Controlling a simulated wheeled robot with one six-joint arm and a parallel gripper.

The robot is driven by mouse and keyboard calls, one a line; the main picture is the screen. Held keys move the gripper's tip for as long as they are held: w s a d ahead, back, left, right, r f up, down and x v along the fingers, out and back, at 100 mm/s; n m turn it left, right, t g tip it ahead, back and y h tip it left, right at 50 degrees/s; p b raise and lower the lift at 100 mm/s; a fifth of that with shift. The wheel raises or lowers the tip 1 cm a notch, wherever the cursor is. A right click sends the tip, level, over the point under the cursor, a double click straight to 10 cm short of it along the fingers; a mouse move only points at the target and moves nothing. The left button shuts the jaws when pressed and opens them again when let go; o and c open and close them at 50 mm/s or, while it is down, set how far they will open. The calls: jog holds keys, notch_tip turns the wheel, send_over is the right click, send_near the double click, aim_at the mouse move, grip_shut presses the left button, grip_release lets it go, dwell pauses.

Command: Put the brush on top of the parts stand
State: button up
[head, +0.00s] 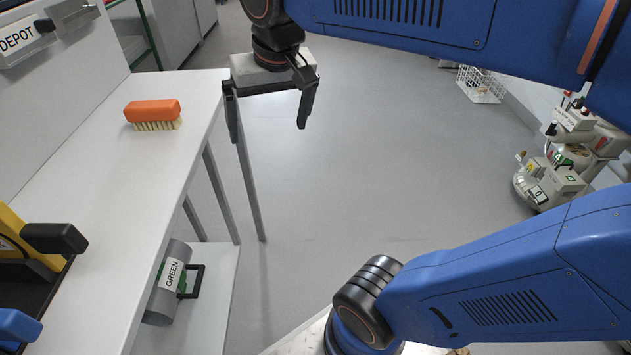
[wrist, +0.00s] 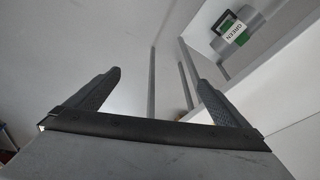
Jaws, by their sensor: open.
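An orange brush (head: 153,114) with pale bristles lies bristles down on the white table (head: 90,200), toward its far end in the head view. My gripper (head: 269,118) is open and empty. It hangs to the right of the table's edge, over the floor, apart from the brush. In the wrist view the two fingers of my gripper (wrist: 165,85) stand wide apart with nothing between them, and the brush does not show. I cannot pick out a parts stand for sure in either view.
A grey cylinder labelled GREEN (head: 171,281) lies on the lower shelf (head: 215,300); it also shows in the wrist view (wrist: 238,33). A yellow and black device (head: 40,255) is at the near left. A wire basket (head: 481,85) stands far right. The middle floor is clear.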

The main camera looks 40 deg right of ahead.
jog(key=s+d+f+n+t, duration=0.1)
jog(key=s+d+f, duration=0.3)
jog(key=s+f, duration=0.5)
notch_tip(320, 180, down, 2)
jog(key=shift+s+d+f+n, duration=0.15)
jog(key=shift+s+f+n, duration=0.05)
jog(key=shift+n, duration=0.3)
